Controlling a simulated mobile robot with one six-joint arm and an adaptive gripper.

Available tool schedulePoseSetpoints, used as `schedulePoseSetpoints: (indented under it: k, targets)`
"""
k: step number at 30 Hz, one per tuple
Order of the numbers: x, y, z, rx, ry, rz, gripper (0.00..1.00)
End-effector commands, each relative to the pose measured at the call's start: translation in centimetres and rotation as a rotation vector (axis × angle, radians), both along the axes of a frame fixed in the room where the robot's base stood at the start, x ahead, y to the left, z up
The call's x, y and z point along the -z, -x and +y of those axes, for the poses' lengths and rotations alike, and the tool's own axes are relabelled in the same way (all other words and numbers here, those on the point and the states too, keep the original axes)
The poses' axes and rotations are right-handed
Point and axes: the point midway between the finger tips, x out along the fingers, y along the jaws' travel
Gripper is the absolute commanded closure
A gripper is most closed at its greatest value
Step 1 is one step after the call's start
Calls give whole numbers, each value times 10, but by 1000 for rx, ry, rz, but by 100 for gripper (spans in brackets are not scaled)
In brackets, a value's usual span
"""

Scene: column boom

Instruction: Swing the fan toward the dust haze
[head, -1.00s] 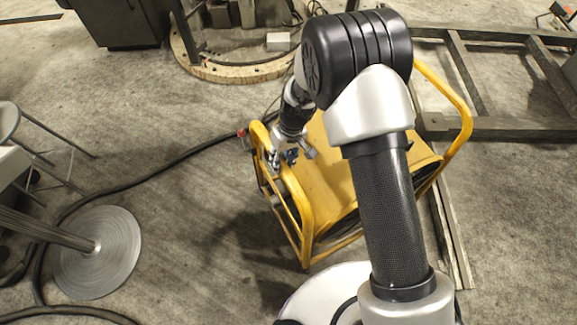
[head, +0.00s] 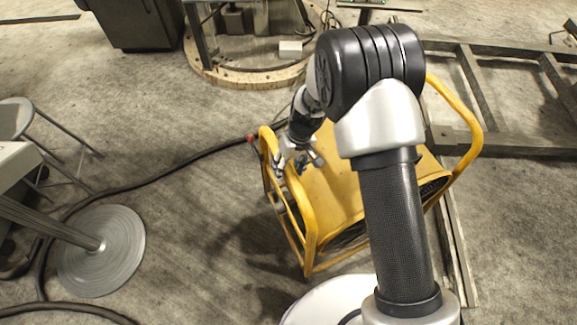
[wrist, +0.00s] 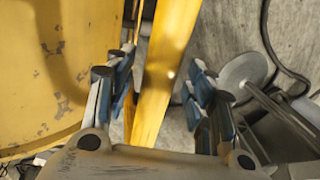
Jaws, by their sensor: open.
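The fan is a yellow drum-like unit (head: 335,190) in a tubular yellow frame, standing on the concrete floor under my arm. A dark grille shows at its lower right side. My gripper (head: 291,168) is at the upper left of the fan, by the frame's left-hand bars. In the wrist view my gripper (wrist: 160,78) is open, with a yellow frame bar (wrist: 168,50) running between its blue-padded fingers. The scuffed yellow drum (wrist: 45,75) fills the left of that view. Whether a finger touches the bar I cannot tell. No dust haze is distinguishable.
A dark hose (head: 165,175) runs across the floor left of the fan. A round metal stand base (head: 100,250) is at the lower left. A circular wooden platform (head: 245,78) lies behind, and a steel frame (head: 510,145) to the right.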

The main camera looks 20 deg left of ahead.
Motion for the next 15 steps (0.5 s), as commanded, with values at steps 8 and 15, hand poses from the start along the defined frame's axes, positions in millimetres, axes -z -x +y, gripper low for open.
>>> schedulePoseSetpoints:
  k: [8,15]
  targets:
    - [-24,-4,-3,-1,-2,-4,51]
    - [-75,-11,-10,1,-3,-4,51]
